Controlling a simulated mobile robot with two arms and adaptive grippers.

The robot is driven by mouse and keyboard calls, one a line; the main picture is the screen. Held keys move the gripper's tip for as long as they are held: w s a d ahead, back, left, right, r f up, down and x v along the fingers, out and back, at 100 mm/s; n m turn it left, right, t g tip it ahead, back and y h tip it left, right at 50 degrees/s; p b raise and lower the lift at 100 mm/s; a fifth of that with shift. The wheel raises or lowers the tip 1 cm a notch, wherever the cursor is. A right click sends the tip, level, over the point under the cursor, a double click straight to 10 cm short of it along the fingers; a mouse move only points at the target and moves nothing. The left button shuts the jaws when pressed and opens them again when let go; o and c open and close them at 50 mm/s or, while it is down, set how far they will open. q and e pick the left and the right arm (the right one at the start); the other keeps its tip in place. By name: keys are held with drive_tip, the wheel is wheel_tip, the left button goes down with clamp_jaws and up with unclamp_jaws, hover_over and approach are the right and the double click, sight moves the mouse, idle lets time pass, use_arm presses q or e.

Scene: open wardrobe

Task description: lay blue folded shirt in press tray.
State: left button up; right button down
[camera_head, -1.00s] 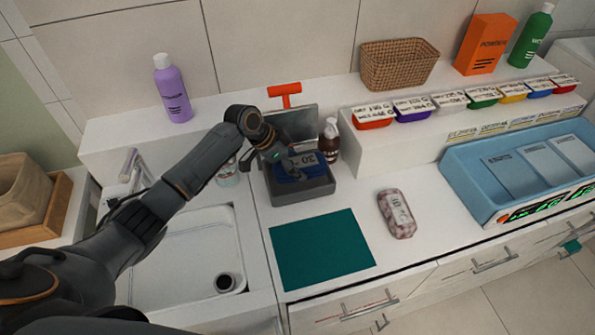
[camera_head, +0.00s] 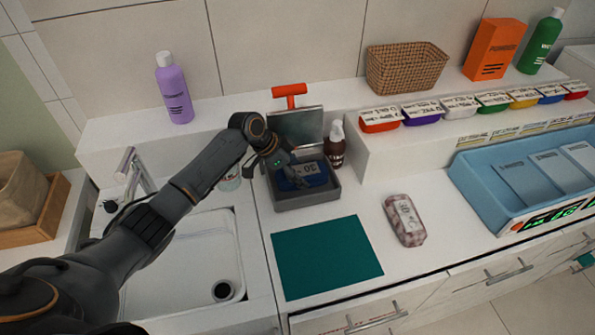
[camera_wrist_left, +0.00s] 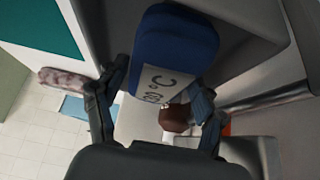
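The blue folded shirt (camera_head: 312,174) lies in the grey press tray (camera_head: 308,200), with a white 30 °C label on top. The tray's upright metal plate (camera_head: 297,126) with an orange handle (camera_head: 289,91) stands behind it. My left gripper (camera_head: 275,166) is over the left part of the tray, beside the shirt. In the left wrist view its fingers (camera_wrist_left: 160,85) are spread apart, with the blue shirt (camera_wrist_left: 176,45) showing beyond and between them. The gripper and arm cover part of the tray's left side. My right gripper is not in view.
A brown bottle (camera_head: 335,146) stands right beside the press. A teal mat (camera_head: 327,256) and a checked bundle (camera_head: 404,220) lie on the counter in front. The sink (camera_head: 180,262) is at left. A blue bin (camera_head: 478,190) stands at right.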

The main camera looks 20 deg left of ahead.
use_arm(q)
drive_tip(key=shift+o, duration=1.4)
drive_tip(key=shift+r, duration=0.15)
drive_tip(key=shift+w, duration=0.1)
drive_tip(key=shift+w+a+r, duration=0.1)
drive_tip(key=shift+a+r, duration=0.05)
drive_tip(key=shift+r, duration=0.05)
drive_tip(key=shift+a+r, duration=0.35)
drive_tip(key=shift+r, duration=0.1)
drive_tip(key=s+v, duration=0.1)
drive_tip(key=v, duration=0.9)
drive_tip(key=shift+s+d, duration=0.1)
